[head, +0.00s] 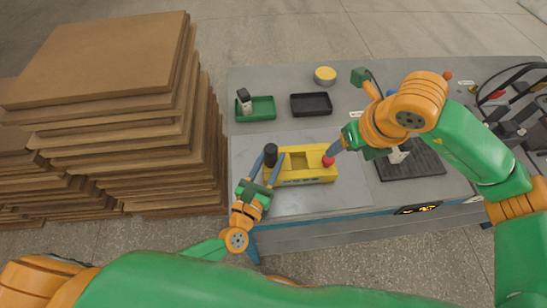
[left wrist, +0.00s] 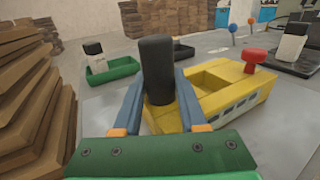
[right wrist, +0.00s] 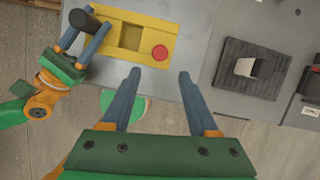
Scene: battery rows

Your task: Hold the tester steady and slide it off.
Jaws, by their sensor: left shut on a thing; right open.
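The yellow tester (head: 323,173) lies on the grey mat of the bench, with a square recess, a black upright handle (left wrist: 157,65) at its left end and a red button (right wrist: 160,52) at its right. My left gripper (head: 267,168) is shut on the black handle; its two blue fingers flank the handle in the left wrist view. My right gripper (right wrist: 157,73) is open and empty; the red button shows just past and between its fingertips. In the head view a right finger seems close to the button; contact cannot be told.
A green tray (head: 266,116) holding a black-and-white item and an empty black tray (head: 311,104) stand behind the tester. A black ribbed pad (right wrist: 235,80) with a white item lies to the right. Stacked brown boards (head: 110,60) rise beside the bench on the left.

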